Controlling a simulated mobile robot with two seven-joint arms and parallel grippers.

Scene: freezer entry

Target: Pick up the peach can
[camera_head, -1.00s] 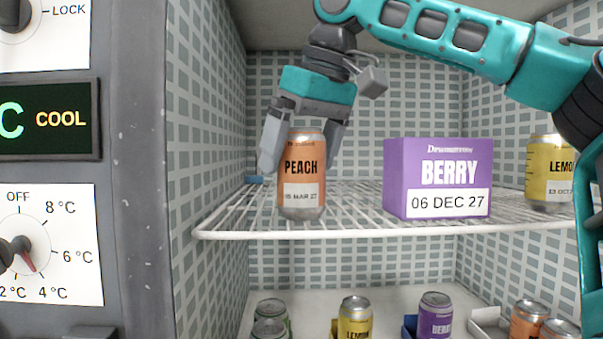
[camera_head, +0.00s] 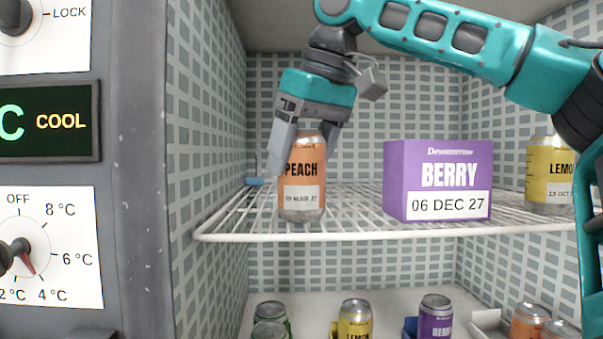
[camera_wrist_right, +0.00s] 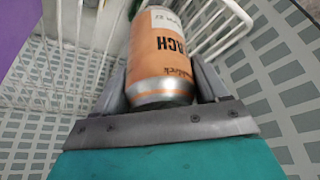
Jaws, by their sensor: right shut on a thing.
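The orange peach can (camera_head: 302,188) is upright at the left front of the white wire shelf (camera_head: 350,234), its base at shelf level. Its label reads PEACH with a date below. My right gripper (camera_head: 305,152) comes down from above and is shut on the can, one finger on each side of its upper part. In the right wrist view the peach can (camera_wrist_right: 160,60) sits between the two fingers of the right gripper (camera_wrist_right: 160,85). I cannot tell whether the base still touches the wires. My left gripper is not in view.
A purple BERRY box (camera_head: 437,180) stands right of the can on the same shelf, and a yellow lemon can (camera_head: 548,180) stands at the far right. Several cans stand on the level below, including a lemon can (camera_head: 355,320) and a berry can (camera_head: 435,316). A control panel (camera_head: 130,170) is at left.

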